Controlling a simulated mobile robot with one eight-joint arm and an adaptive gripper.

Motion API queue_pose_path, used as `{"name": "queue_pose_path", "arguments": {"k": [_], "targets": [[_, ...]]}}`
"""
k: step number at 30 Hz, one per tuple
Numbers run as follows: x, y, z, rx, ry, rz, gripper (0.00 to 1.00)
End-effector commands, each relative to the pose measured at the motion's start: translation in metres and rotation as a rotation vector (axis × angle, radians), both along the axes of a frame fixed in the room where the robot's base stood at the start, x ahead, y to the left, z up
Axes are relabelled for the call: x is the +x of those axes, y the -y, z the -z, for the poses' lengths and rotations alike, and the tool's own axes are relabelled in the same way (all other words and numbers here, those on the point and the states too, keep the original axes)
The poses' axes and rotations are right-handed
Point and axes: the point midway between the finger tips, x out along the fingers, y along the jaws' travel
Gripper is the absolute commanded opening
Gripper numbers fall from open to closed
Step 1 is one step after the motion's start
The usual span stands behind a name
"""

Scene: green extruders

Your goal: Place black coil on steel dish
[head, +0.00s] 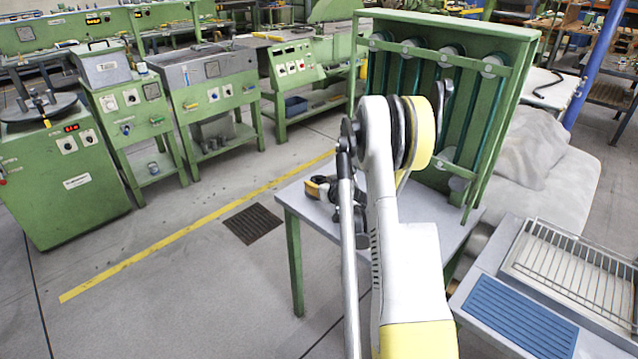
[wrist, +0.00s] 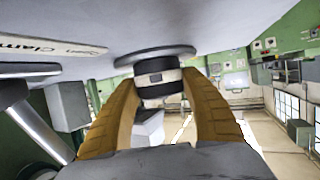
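The black coil (wrist: 160,88), a short dark cylinder with a pale band, stands between the two tan fingers of my gripper (wrist: 160,80) in the wrist view. The fingers appear to press against both its sides. The steel dish (wrist: 142,54), a flat grey disc, lies at the coil's far end, against the grey tabletop. That view is upside down, so the dish is beneath the coil; whether they touch or are slightly apart is unclear. In the head view my gripper (head: 322,189) is low over the table, partly behind my arm; the coil and dish cannot be made out clearly there.
The grey table (head: 309,222) has green legs, with a green rack (head: 478,130) at its back. A bench with a wire rack (head: 575,262) and blue mat (head: 522,316) stands at right. A white label plate (wrist: 45,46) lies on the tabletop. Floor at left is clear.

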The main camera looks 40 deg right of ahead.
Motion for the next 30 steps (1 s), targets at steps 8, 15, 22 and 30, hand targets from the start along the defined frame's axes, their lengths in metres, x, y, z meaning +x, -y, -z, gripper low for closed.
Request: {"name": "queue_pose_path", "arguments": {"k": [8,15,22,30], "targets": [[0.0,0.0,0.0,0.0,0.0,0.0,0.73],[-0.009,-0.002,-0.009,0.0,-0.001,0.001,0.73],[-0.053,-0.017,-0.03,0.0,0.0,0.002,0.73],[-0.096,-0.031,-0.044,0.001,0.0,0.001,0.73]]}}
